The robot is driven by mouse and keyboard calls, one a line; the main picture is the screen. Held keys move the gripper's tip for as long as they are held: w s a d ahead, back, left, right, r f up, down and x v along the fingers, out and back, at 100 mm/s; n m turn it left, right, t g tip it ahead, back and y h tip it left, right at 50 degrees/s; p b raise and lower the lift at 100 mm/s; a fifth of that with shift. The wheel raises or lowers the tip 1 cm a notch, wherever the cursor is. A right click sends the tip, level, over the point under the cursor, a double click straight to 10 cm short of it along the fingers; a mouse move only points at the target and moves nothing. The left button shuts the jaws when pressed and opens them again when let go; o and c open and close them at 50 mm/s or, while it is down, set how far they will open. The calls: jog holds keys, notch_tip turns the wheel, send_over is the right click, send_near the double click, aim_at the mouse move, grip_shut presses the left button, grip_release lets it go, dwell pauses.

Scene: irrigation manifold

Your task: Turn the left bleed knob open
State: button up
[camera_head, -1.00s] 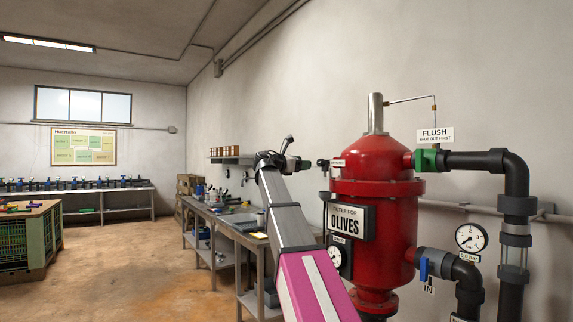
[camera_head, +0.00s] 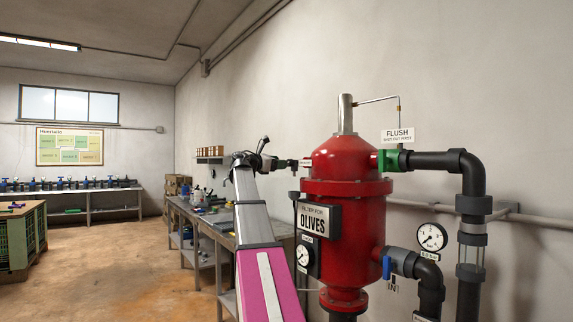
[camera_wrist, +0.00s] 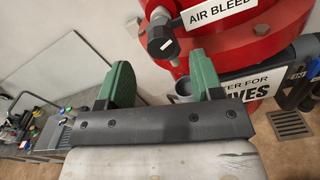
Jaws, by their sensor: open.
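The bleed knob (camera_wrist: 163,44) is a dark grey knob with a pale end face. It sticks out from the top of the red filter tank (camera_head: 345,225), beside a white AIR BLEED label (camera_wrist: 216,10). My gripper (camera_wrist: 160,66) is open, with its two green fingers apart and nothing between them. In the wrist view the knob shows just beyond the fingertips, between their lines; I see no contact. In the head view my gripper (camera_head: 285,163) is at the tank's upper left, and the knob is small and hard to make out there. Only one bleed knob is clear.
A workbench (camera_head: 210,222) runs along the wall behind my arm. Open floor lies at left.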

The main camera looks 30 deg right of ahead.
aim_at(290, 163)
jog(key=shift+w+d, duration=0.15)
jog(key=shift+d, duration=2.55)
jog(key=c, duration=0.9)
